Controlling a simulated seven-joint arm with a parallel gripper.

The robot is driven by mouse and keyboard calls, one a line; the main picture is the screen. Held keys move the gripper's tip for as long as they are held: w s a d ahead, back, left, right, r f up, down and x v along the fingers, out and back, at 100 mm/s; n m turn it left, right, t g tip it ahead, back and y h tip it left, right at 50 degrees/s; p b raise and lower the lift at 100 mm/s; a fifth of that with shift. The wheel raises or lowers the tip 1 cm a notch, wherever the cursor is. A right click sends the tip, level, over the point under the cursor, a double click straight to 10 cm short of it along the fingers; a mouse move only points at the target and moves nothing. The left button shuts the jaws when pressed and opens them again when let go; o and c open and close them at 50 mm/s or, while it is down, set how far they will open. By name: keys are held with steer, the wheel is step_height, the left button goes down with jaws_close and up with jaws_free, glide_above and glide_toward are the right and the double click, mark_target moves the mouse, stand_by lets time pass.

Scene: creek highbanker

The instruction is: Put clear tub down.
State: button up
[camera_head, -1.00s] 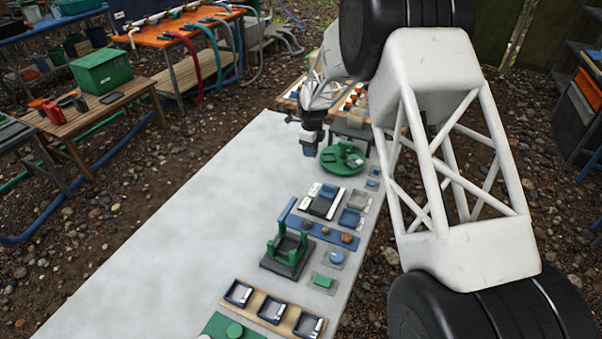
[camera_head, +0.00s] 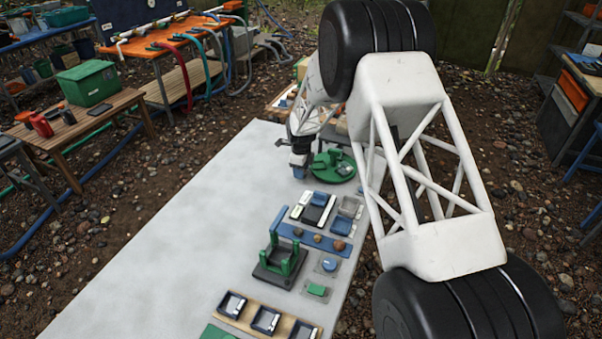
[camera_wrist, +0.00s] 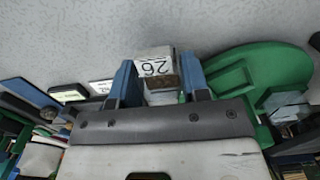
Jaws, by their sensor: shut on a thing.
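My gripper (camera_head: 298,171) is at the far part of the pale table, just left of the round green stand (camera_head: 321,173). In the wrist view its two blue fingers (camera_wrist: 160,84) are shut on the clear tub (camera_wrist: 155,67), a small boxy container. The tub has a white label reading 26 and something brown inside. The fingers and the grey gripper body hide part of it. I cannot tell whether its base touches the table.
The green stand also shows to the right in the wrist view (camera_wrist: 240,85). A blue tray (camera_wrist: 28,95) and small labelled blocks (camera_wrist: 100,88) lie left of the fingers. The left side of the pale table (camera_head: 190,220) is clear.

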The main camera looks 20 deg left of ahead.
steer(key=shift+f, duration=0.65)
steer(key=shift+f, duration=0.15)
steer(key=o, duration=0.9)
steer(key=shift+o, duration=0.2)
step_height(320, 180, up, 12)
steer(key=shift+r, duration=0.2)
stand_by(0.4)
steer(key=shift+d, duration=0.1)
